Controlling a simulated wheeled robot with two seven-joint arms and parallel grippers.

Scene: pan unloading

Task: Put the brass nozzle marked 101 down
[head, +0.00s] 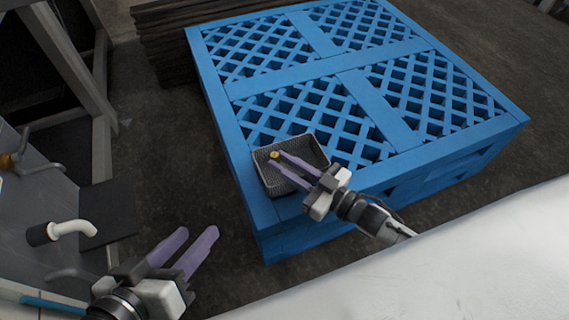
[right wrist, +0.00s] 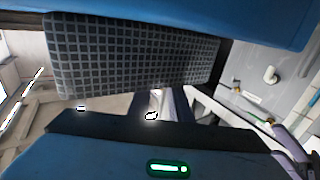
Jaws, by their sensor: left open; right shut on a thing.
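The small brass nozzle (head: 275,155) shows at the fingertips of my right gripper (head: 278,161) in the head view. That gripper is shut on it and reaches over the grey mesh basket (head: 307,147). The nozzle's marking is too small to read. Whether it touches the basket's floor I cannot tell. The basket wall also shows in the right wrist view (right wrist: 130,55), where I cannot make out the nozzle. My left gripper (head: 198,233) is open and empty at the lower left, away from the basket.
The basket stands on the near left corner of a blue lattice pallet (head: 335,68). A white surface (head: 470,265) fills the lower right. A grey unit with a white bent pipe (head: 72,228) is at the left. Dark floor (head: 160,150) lies between the unit and the pallet.

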